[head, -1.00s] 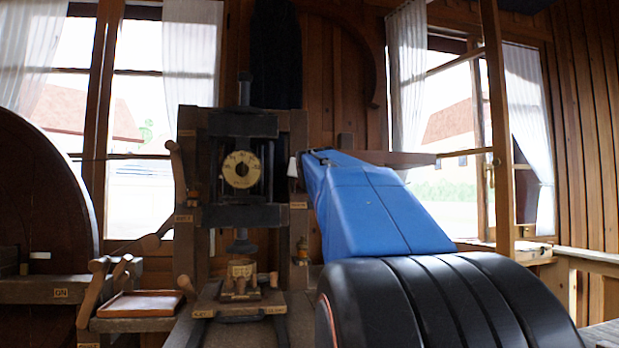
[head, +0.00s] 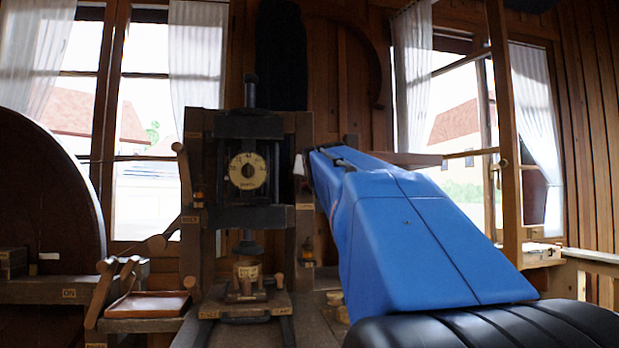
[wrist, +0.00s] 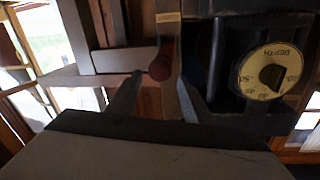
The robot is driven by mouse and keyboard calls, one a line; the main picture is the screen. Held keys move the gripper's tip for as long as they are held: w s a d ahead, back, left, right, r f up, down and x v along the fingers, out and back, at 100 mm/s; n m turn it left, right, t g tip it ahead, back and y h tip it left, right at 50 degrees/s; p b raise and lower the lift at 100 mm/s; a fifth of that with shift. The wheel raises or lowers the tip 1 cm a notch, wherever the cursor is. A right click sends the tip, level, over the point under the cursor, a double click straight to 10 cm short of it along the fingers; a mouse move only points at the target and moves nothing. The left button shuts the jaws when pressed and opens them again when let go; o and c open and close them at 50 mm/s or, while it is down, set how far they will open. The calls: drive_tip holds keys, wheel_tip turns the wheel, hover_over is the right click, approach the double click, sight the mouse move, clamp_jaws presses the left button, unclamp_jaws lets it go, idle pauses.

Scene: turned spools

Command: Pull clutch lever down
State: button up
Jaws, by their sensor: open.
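A lever with a dark reddish round knob (wrist: 162,66) shows in the wrist view, below a small label plate (wrist: 168,17). It is probably the clutch lever; I cannot read the label. My gripper (wrist: 160,84) is open, one finger on each side of the knob's lower edge. I cannot tell whether either finger touches it. My arm hides the gripper there.
The press has a round depth dial (head: 247,171), also seen upside down in the wrist view (wrist: 270,75). Other wooden levers (head: 183,172) stand at its left. A brown tray (head: 147,305) is at lower left. A large dark wheel (head: 45,190) stands far left.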

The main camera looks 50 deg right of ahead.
drive_tip(key=v, duration=1.1)
drive_tip(key=shift+s+a, duration=0.2)
drive_tip(key=shift+s, duration=0.1)
drive_tip(key=w+a+f+n+g+y, duration=0.1)
drive_tip(key=a+f+n+y, duration=0.3)
drive_tip(key=f, duration=0.6)
drive_tip(key=w+a+f+g+y, duration=0.1)
drive_tip(key=a+f, duration=0.5)
drive_tip(key=f, duration=0.3)
drive_tip(key=a+f+n+y, duration=0.1)
drive_tip(key=a+f+y, duration=0.3)
drive_tip(key=f, duration=0.6)
drive_tip(key=s+a+f+n+g+y, duration=0.1)
drive_tip(key=s+a+f, duration=0.3)
drive_tip(key=f, duration=0.5)
drive_tip(key=s+a+f+n+g+y, duration=0.1)
drive_tip(key=s+a+f+n+g, duration=0.2)
drive_tip(key=a+f, duration=0.3)
drive_tip(key=s+a+f+n+g+y, duration=0.1)
drive_tip(key=s+a+f, duration=0.4)
drive_tip(key=f, duration=0.7)
drive_tip(key=shift+s+a+n+g+y, duration=0.3)
drive_tip(key=shift+s+a+n+g, duration=0.15)
drive_tip(key=shift+n+g, duration=0.2)
